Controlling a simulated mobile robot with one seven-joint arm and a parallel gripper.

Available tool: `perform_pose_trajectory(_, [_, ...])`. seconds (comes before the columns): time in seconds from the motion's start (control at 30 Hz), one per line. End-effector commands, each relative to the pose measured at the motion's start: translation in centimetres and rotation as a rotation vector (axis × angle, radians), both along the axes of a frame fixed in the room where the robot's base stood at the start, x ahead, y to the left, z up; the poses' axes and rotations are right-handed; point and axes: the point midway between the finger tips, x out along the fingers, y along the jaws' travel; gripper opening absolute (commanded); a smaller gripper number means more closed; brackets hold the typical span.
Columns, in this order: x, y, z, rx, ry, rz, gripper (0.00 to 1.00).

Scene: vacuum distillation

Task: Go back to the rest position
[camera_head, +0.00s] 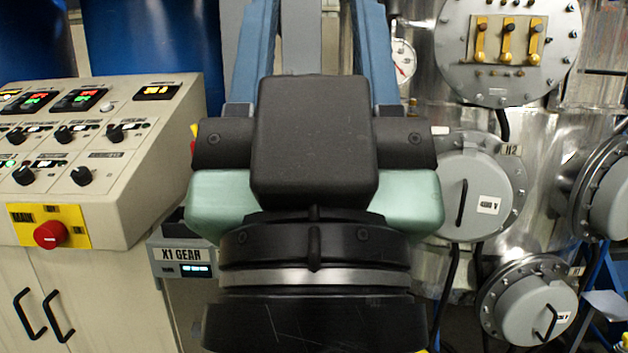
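My own arm fills the middle of the head view, close to the camera. Its dark block, pale green housing and black round joint with a silver band stand in front of the equipment. No gripper fingers show, so I cannot see whether my gripper is open, shut or holding anything. The arm hides the middle of the scene behind it.
At left is a control console (133,186) with knobs, lit displays and a red emergency button (50,235). A unit marked X1 GEAR (182,271) stands beside it. At right is a metal vessel with round flanged covers (470,187), a gauge (402,62) and a yellow-handled panel (508,45).

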Motion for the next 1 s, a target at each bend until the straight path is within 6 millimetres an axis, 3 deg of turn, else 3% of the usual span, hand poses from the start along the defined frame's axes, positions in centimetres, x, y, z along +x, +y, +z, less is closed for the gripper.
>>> perform_pose_trajectory(0.03, [0.0, 0.0, 2.6, 0.0, 0.001, 0.001, 0.49])
perform_pose_trajectory(0.2, [0.1, 0.1, 7.5, 0.001, 0.001, 0.003, 0.49])
perform_pose_trajectory(0.4, [0.1, 0.1, 11.5, 0.001, 0.002, 0.004, 0.49])
perform_pose_trajectory(0.57, [0.1, 0.1, 12.4, 0.001, 0.002, 0.004, 0.49])
perform_pose_trajectory(1.0, [0.1, 0.1, 12.2, 0.001, 0.002, 0.004, 0.49])
